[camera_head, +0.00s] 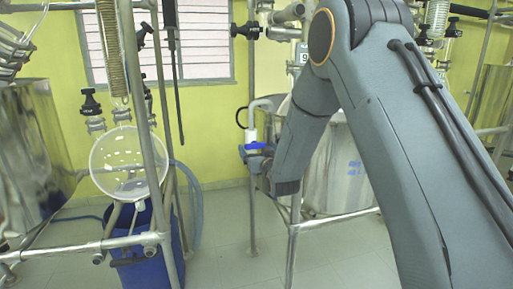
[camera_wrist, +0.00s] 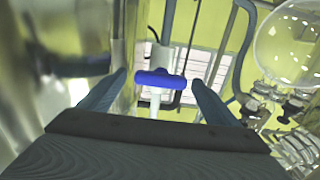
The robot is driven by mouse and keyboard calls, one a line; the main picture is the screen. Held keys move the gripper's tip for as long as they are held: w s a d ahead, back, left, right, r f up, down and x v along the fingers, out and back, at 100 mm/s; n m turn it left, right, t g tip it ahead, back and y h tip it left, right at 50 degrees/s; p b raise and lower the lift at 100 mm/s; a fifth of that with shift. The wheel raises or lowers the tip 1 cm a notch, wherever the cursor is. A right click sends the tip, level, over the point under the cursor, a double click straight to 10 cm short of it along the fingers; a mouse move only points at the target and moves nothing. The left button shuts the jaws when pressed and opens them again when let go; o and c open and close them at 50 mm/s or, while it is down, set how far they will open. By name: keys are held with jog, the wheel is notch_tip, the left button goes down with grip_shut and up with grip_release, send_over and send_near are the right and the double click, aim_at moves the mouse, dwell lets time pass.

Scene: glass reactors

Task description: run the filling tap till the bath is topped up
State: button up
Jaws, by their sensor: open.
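The filling tap has a blue handle (camera_head: 257,146) below a pale curved spout pipe (camera_head: 262,104), at the middle of the head view. In the wrist view the blue handle (camera_wrist: 160,79) lies crosswise between the fingertips, with a pale stem under it. My gripper (camera_wrist: 160,86) is open around the handle, with a gap showing at each side; contact cannot be made out. In the head view the gripper is at the tap, partly hidden by my arm. The steel bath (camera_head: 340,168) stands behind my arm, partly covered; its water level is not visible.
A round glass flask (camera_head: 128,163) on a metal frame and a blue container (camera_head: 146,250) stand at left. Another steel vessel (camera_head: 35,145) is at far left. Metal posts (camera_head: 252,195) rise near the tap. Some tiled floor (camera_head: 225,265) is clear.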

jog(key=shift+w+a, duration=0.15)
jog(key=shift+w, duration=0.05)
jog(key=c, duration=1.1)
jog(key=shift+o, duration=0.2)
jog(key=shift+n, duration=0.3)
jog(key=shift+f+n+b, duration=0.1)
jog(key=shift+n+b, duration=0.75)
jog(key=shift+n, duration=0.05)
jog(key=shift+n+b, duration=0.8)
jog(key=shift+n, duration=0.8)
